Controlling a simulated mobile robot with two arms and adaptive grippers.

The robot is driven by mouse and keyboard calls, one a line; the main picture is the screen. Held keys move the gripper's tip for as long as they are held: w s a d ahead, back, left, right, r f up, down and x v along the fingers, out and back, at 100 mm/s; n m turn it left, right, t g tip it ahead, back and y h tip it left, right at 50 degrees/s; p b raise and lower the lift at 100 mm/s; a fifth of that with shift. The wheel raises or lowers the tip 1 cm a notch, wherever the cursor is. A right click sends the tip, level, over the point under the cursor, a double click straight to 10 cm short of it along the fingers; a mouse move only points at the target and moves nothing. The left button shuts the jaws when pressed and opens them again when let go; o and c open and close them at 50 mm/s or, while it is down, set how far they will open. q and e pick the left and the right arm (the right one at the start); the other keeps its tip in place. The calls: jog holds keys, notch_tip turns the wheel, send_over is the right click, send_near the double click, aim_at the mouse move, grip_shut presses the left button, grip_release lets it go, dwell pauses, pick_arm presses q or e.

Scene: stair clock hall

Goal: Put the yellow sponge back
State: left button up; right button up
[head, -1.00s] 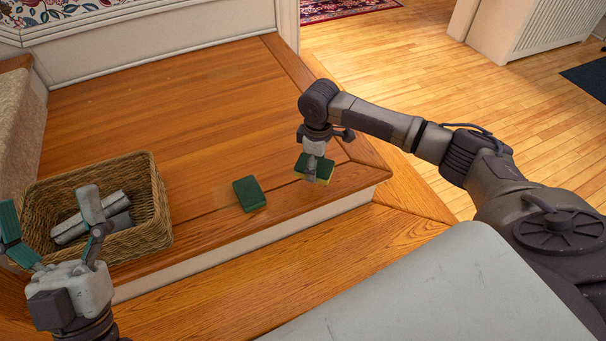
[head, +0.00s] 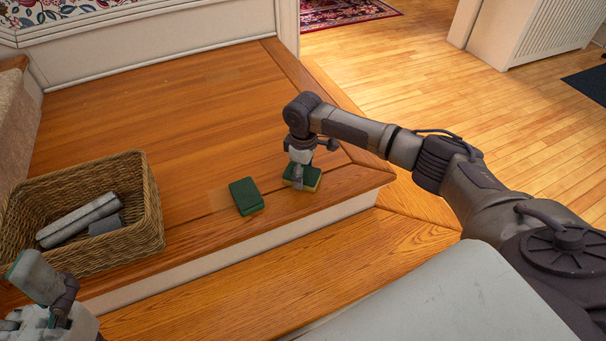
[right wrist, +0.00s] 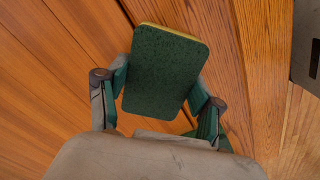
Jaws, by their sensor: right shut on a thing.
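My right gripper (head: 298,176) is shut on a sponge (head: 313,175) with a dark green top and a yellow lower layer. It is over the wooden landing, near its front edge; I cannot tell whether the sponge touches the wood. In the right wrist view the sponge (right wrist: 165,65) sits between the two fingers, its green face towards the camera. A second sponge (head: 246,195), green on top, lies on the landing just left of the held one. My left gripper (head: 38,290) is at the lower left corner, in front of the basket, mostly cut off by the picture edge.
A wicker basket (head: 152,215) with grey rolled items (head: 80,217) stands at the left on the landing (head: 180,110). The landing behind the sponges is clear. Its front edge drops to a lower wooden step (head: 270,270).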

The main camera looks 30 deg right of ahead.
jog(key=o, duration=1)
